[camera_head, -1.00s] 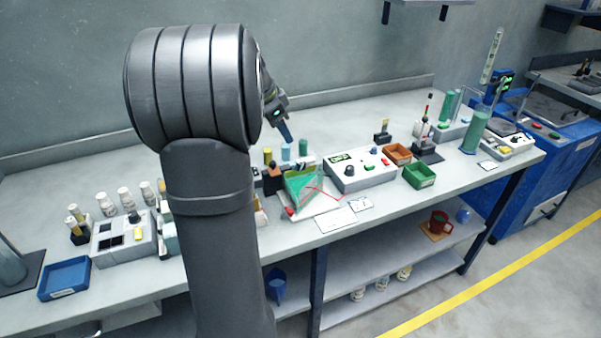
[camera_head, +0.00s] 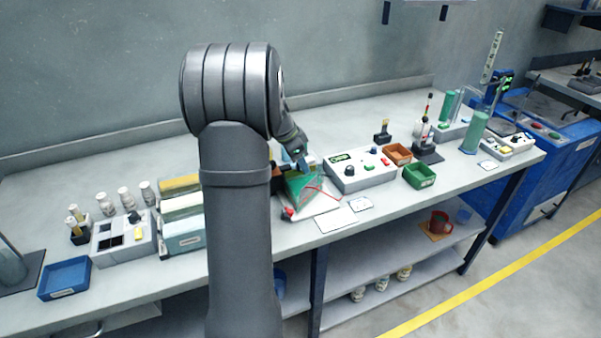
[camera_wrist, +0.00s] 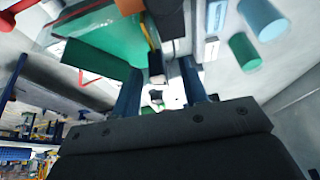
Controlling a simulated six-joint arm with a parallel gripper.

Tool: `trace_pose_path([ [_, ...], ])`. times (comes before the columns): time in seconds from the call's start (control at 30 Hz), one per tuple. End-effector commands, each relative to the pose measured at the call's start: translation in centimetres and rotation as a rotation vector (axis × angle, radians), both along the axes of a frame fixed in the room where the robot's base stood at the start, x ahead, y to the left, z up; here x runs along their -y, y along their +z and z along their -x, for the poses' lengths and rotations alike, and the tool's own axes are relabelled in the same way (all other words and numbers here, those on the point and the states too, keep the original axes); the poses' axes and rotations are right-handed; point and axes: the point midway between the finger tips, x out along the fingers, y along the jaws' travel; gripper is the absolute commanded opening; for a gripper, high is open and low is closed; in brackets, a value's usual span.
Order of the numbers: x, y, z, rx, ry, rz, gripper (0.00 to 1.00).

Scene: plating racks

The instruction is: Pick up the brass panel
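My gripper (camera_head: 303,163) is over the back edge of a clear tank with green contents (camera_head: 302,188). In the wrist view my gripper (camera_wrist: 158,82) has its two blue fingers apart, with an open gap between them. The tank's green contents (camera_wrist: 100,65) lie beyond the left finger there. A thin yellow-orange strip (camera_wrist: 151,36) stands beyond the gap, next to the green; I cannot tell whether it is the brass panel. Small dark and white shapes show between the fingers, with nothing clearly gripped. My arm hides part of the bench in the head view.
A grey control box (camera_head: 360,170) stands right of the tank, with an orange tray (camera_head: 398,153) and a green tray (camera_head: 419,175) beyond. Red leads lie by the tank. Blue (camera_wrist: 262,18) and green (camera_wrist: 243,48) cylinders stand nearby. Blocks and white jars stand left of my arm.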

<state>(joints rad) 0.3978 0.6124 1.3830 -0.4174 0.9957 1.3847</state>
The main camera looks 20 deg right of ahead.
Motion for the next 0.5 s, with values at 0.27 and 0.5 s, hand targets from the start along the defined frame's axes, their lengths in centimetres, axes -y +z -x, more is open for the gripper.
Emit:
trace_pose_path([
  [0.27, 0.09, -0.19, 0.00, 0.000, 0.000, 0.000, 0.30],
  [0.5, 0.09, -0.16, -0.01, 0.000, 0.000, 0.001, 0.00],
])
